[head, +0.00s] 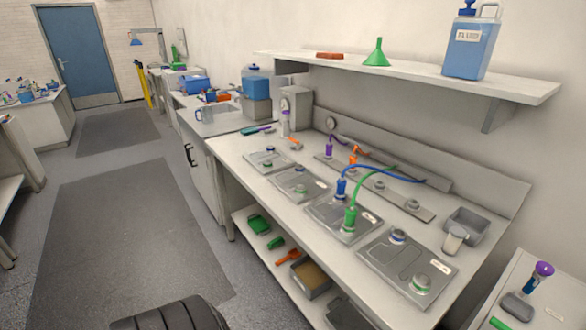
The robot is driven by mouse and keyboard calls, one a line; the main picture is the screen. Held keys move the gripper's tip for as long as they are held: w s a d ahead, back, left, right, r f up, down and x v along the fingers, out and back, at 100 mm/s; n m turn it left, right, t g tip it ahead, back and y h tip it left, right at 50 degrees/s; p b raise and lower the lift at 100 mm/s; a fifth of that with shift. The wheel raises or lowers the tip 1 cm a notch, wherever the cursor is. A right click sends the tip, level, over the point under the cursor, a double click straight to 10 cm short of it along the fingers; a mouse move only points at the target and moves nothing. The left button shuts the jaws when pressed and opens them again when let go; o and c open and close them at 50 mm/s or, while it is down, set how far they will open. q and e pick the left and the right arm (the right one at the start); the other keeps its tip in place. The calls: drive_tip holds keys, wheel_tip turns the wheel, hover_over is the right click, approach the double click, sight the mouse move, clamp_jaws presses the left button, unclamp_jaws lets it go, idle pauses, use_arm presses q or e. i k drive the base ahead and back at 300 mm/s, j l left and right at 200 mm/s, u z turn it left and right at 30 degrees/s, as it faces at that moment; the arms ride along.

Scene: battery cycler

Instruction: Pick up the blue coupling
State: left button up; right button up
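The blue coupling (341,187) stands upright at the upper edge of a metal plate (327,218) on the workbench, with a blue hose (385,169) rising from it and curving right to the back rail. A green coupling (350,218) stands on the same plate, nearer to me, with its own green hose. A purple coupling (329,149) and an orange coupling (353,160) are farther back near the rail. Neither of my grippers shows in the head view.
The wall shelf (420,78) overhangs the bench's back and bears a green funnel (377,54) and a blue fluid jug (471,45). A grey bin (466,226) and a small jar (453,240) stand at the bench's right. The aisle mat (130,240) at left is clear.

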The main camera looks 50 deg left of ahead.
sight(342, 182)
drive_tip(key=u, duration=1.25)
